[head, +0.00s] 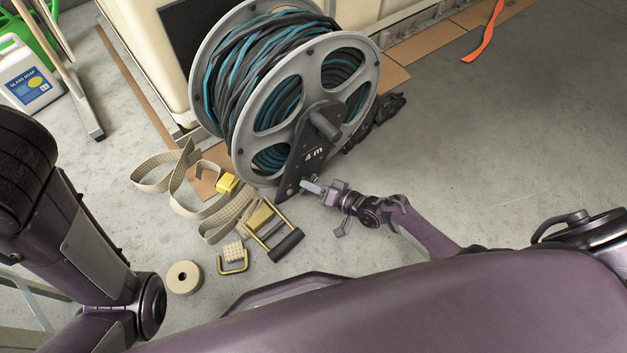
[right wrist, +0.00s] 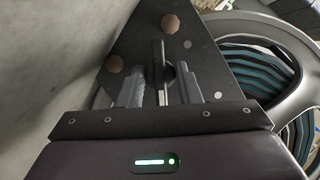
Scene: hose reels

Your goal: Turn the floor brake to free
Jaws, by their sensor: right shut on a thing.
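The hose reel (head: 290,95) stands upright, wound with black and teal hose. Its dark triangular side plate (head: 318,138), marked "4 m", also shows in the right wrist view (right wrist: 200,55). Low on this plate, my right gripper (head: 309,186) reaches in from the right. In the right wrist view, my right gripper (right wrist: 159,88) has its two fingers either side of a thin dark upright lever (right wrist: 158,62), which I take for the floor brake, and is shut on it. Brown round knobs (right wrist: 170,24) sit on the plate. The free and locked marks are not readable. My left gripper is out of view.
A webbing strap (head: 185,190) with a ratchet buckle (head: 262,222) lies left of my right gripper. A tape roll (head: 184,277) is nearer. A cream cabinet (head: 135,45) stands behind the reel. A soap jug (head: 28,80) is far left.

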